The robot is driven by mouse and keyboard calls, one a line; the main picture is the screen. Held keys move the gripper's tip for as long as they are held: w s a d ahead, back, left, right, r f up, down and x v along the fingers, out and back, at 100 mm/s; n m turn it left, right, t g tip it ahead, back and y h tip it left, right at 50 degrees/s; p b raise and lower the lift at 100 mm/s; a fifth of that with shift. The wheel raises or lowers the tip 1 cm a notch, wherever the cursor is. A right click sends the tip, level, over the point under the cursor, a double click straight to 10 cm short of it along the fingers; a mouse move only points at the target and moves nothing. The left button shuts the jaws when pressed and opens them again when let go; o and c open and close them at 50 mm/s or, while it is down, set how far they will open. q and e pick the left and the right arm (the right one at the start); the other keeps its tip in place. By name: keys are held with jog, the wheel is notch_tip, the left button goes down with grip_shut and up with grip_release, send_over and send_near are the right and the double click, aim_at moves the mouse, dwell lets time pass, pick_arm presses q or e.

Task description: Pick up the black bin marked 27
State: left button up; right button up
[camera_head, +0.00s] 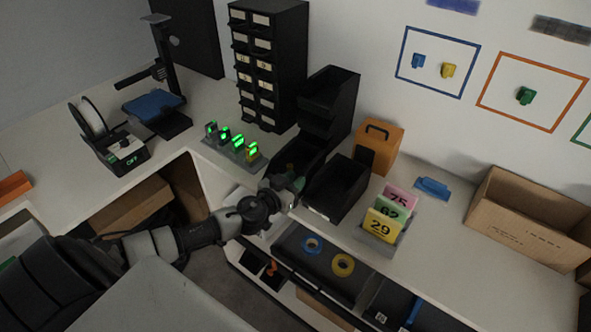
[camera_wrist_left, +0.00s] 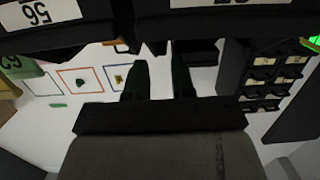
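Two open black bins stand side by side on the white counter. The left bin (camera_head: 313,151) is partly hidden by my left gripper (camera_head: 291,187); the right bin (camera_head: 337,188) is clearer. In the left wrist view, which is upside down, the right bin (camera_wrist_left: 75,34) carries a label reading 56. The other bin (camera_wrist_left: 225,23) has a white label cut off by the frame edge, so I cannot read its number. My left gripper's two dark fingers (camera_wrist_left: 160,78) are apart with nothing visible between them, close to that bin's front. My right gripper is not in view.
More black bins (camera_head: 328,92) stand behind. A drawer cabinet (camera_head: 268,60) and green-lit devices (camera_head: 232,143) are left. An orange box (camera_head: 380,146), numbered cards (camera_head: 384,224) and a cardboard carton (camera_head: 525,222) are right. Tape rolls (camera_head: 343,265) lie below the counter edge.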

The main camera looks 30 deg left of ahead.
aim_at(305, 171)
pick_arm(q)
jog(key=shift+w+d+r+p, duration=0.15)
jog(key=shift+w+p, duration=0.2)
jog(key=shift+w, duration=0.2)
jog(key=w, duration=0.3)
jog(key=shift+w+f+p, duration=0.15)
jog(key=shift+f+p, duration=0.15)
jog(key=shift+p, duration=0.1)
jog(key=shift+w+f, duration=0.1)
jog(key=shift+w, duration=0.35)
grip_shut()
